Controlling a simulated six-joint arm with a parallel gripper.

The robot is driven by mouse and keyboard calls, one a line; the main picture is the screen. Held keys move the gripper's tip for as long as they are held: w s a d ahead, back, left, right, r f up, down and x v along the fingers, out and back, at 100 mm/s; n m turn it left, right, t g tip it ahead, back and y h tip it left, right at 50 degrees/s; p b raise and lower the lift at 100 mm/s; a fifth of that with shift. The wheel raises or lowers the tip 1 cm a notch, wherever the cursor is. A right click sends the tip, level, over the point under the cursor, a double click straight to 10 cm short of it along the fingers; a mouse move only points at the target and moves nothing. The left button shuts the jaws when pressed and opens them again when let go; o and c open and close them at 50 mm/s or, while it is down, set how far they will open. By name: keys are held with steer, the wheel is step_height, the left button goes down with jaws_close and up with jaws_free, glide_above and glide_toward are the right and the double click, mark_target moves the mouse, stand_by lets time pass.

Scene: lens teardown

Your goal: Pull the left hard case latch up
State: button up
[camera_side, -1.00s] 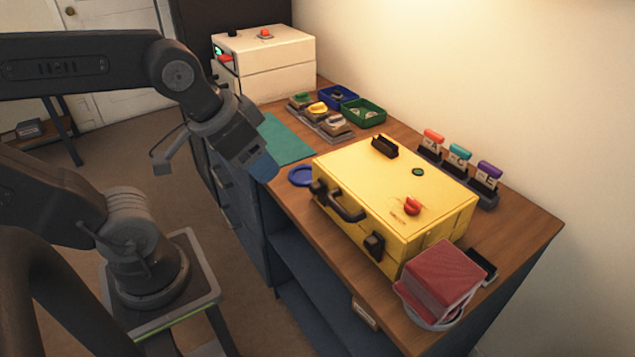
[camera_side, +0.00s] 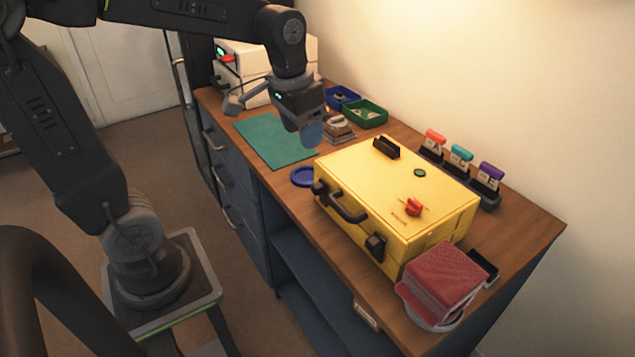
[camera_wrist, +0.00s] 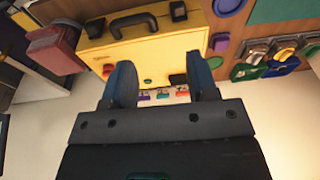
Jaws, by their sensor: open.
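The yellow hard case (camera_side: 400,190) lies closed on the wooden desk. The left latch (camera_side: 320,191) is a dark block on its front face, left of the black handle (camera_side: 346,206). The right latch (camera_side: 375,246) is right of the handle. In the wrist view the case appears turned around, with the left latch (camera_wrist: 178,11) at the top, right of the handle (camera_wrist: 133,22). My gripper (camera_side: 312,132) is open and empty, above the desk behind the left end of the case, apart from the latch. Its blue fingers (camera_wrist: 161,78) also show in the wrist view.
A blue dish (camera_side: 302,177) lies left of the case. A green mat (camera_side: 272,140) is largely bare. Blue and green trays (camera_side: 366,113) sit at the back.

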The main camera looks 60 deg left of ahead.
steer(key=g, duration=0.2)
glide_above(317, 185)
step_height(317, 185, down, 3)
step_height(317, 185, down, 14)
steer(key=shift+f, duration=0.25)
steer(key=shift+c, duration=0.3)
jaws_close()
